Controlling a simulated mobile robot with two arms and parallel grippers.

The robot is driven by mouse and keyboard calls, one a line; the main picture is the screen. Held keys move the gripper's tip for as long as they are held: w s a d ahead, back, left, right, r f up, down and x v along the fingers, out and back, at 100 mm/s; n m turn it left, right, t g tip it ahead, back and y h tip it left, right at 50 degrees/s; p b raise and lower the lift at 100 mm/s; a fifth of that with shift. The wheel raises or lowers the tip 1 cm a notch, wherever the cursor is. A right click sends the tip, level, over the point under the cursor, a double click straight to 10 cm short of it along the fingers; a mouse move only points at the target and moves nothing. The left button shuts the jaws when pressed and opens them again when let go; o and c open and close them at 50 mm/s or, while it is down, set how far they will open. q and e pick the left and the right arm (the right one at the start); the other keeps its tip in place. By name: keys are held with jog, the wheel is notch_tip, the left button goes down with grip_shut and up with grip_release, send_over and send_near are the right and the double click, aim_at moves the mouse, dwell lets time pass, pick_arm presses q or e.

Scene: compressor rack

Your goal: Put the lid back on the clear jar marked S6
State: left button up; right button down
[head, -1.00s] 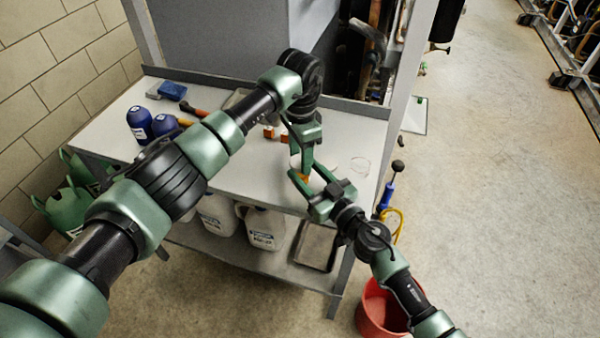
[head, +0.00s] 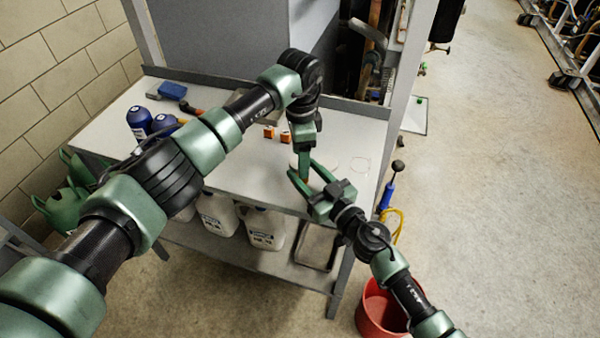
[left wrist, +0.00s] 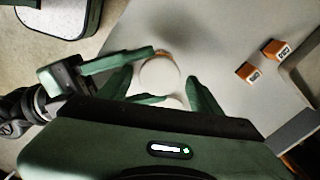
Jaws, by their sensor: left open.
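A round white lid (left wrist: 160,75) shows from above in the left wrist view, seemingly on top of the clear jar, whose orange-tinted edge (left wrist: 163,49) shows at its far side. The marking S6 is not visible. My left gripper (head: 303,172) is over the jar, pointing down and open, with one finger on each side of the lid in the left wrist view (left wrist: 160,88). My right gripper (head: 311,180) reaches in from the front right, its fingers on either side of the jar below the lid. Whether the lid is seated is hidden.
Two small orange boxes (head: 285,136) stand behind the jar on the white bench (head: 235,170). Blue bottles (head: 140,122) stand at the bench's left. White jugs (head: 263,228) and a tray (head: 317,246) sit on the lower shelf. A red bucket (head: 375,312) is on the floor.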

pick_arm(q)
jog(key=shift+r, duration=2.25)
jog(key=shift+c, duration=0.2)
jog(key=m, duration=0.3)
jog(key=shift+d+r+m, duration=0.1)
jog(key=shift+r+m, duration=0.2)
jog(key=m, duration=0.4)
jog(key=shift+d+r, duration=0.1)
jog(key=shift+r, duration=0.2)
jog(key=m, duration=0.7)
jog(key=shift+r, duration=0.4)
jog(key=m, duration=0.6)
jog(key=shift+r, duration=0.4)
jog(key=m, duration=0.7)
jog(key=shift+a+r+m, duration=0.25)
jog(key=shift+r+m, duration=0.05)
